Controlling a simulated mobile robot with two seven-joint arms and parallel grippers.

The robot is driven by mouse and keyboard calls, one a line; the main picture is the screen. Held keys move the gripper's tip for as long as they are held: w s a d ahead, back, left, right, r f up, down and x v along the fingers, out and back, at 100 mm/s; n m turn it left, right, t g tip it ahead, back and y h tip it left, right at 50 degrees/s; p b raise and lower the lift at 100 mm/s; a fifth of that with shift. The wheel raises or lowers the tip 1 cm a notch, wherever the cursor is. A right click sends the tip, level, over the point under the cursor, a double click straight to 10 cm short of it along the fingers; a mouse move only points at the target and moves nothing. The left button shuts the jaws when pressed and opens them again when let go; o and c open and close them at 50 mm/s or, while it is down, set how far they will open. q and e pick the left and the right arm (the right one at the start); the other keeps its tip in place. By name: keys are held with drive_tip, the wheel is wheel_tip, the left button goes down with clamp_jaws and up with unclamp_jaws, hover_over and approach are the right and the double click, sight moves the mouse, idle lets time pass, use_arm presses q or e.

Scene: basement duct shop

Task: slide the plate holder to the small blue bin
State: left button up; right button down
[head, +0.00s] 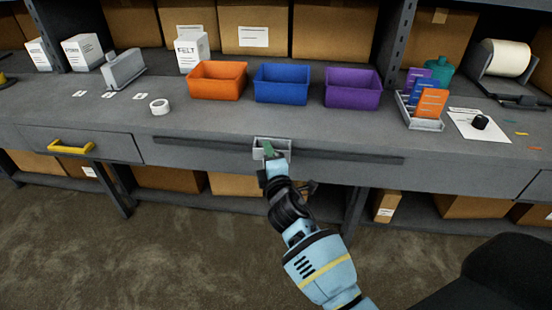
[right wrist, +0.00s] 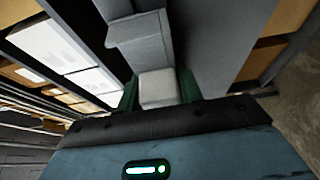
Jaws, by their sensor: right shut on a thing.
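The plate holder (head: 286,145) is a small light grey piece on the dark rail along the bench's front edge. It sits in front of the small blue bin (head: 281,84), a touch left of the bin's middle. My right gripper (head: 268,152) reaches up to it from below and is shut on it. In the right wrist view its green fingers (right wrist: 158,92) close on a pale grey block of the plate holder (right wrist: 158,86), and the holder's grey body (right wrist: 140,38) is above. Part of the holder is hidden by the gripper. My left gripper is not in view.
The dark rail (head: 350,157) runs clear to the right of the holder. An orange bin (head: 217,80) and a purple bin (head: 352,88) flank the blue one. A tape roll (head: 159,107) lies left on the bench. A drawer with a yellow handle (head: 71,147) is at the left.

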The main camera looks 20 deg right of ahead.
drive_tip(key=shift+a+f, duration=0.2)
drive_tip(key=shift+f, duration=0.05)
drive_tip(key=c, duration=1.2)
unclamp_jaws()
drive_tip(key=shift+o, duration=0.8)
drive_tip(key=shift+r, duration=0.1)
drive_tip(key=s+a, duration=0.1)
drive_tip(key=s, duration=0.6)
drive_tip(key=shift+s, duration=0.35)
